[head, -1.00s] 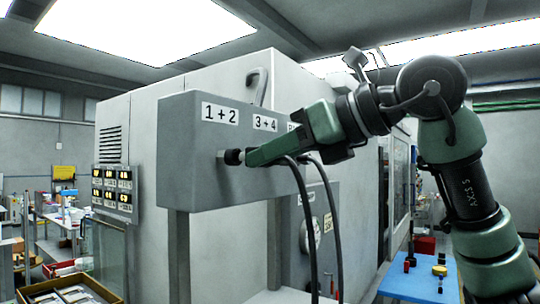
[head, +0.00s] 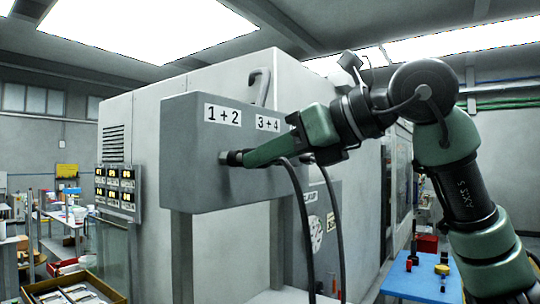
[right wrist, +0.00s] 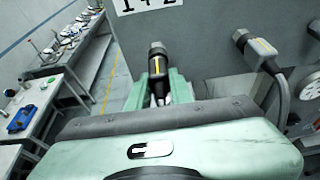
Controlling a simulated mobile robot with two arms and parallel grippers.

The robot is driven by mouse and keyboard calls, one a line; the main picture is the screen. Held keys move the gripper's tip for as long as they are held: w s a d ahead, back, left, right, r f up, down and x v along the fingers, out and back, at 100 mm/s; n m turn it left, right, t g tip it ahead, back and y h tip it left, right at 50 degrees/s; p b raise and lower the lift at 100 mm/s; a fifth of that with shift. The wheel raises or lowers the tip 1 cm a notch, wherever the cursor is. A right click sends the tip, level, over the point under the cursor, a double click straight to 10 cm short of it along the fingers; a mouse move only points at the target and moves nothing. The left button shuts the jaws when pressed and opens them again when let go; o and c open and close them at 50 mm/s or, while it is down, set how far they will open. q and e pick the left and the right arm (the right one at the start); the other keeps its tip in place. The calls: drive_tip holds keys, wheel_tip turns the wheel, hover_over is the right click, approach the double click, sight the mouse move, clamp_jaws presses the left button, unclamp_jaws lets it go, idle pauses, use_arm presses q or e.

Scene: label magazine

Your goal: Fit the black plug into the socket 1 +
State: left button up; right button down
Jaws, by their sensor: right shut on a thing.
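The black plug (head: 234,158) sits at the socket (head: 222,158) on the face of the grey box, below the label "1+2" (head: 222,115). My right gripper (head: 249,158) is shut on the plug, coming in from the right. In the right wrist view the black plug (right wrist: 157,62), with a yellow stripe, stands between the fingertips, its front end close against the grey box (right wrist: 200,50). The contact itself is hidden, so I cannot tell how deep it sits. My left gripper is not in view.
Another black plug (right wrist: 262,55) with a yellow stripe and a cable is in the box to the right. Black cables (head: 303,215) hang below my right arm. A blue table (head: 405,285) with small parts stands at lower right. A tray (head: 105,292) is at lower left.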

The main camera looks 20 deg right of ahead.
drive_tip(key=shift+w+a, duration=0.35)
drive_tip(key=shift+w, duration=0.1)
drive_tip(key=shift+r, duration=0.1)
drive_tip(key=c, duration=1.2)
unclamp_jaws()
drive_tip(key=shift+w+a, duration=0.15)
drive_tip(key=shift+w, duration=0.05)
drive_tip(key=shift+s, duration=0.1)
drive_tip(key=b+v, duration=0.1)
drive_tip(key=v, duration=0.6)
drive_tip(key=shift+s+d+b, duration=0.2)
drive_tip(key=shift+s+b, duration=0.05)
drive_tip(key=shift+b, duration=0.15)
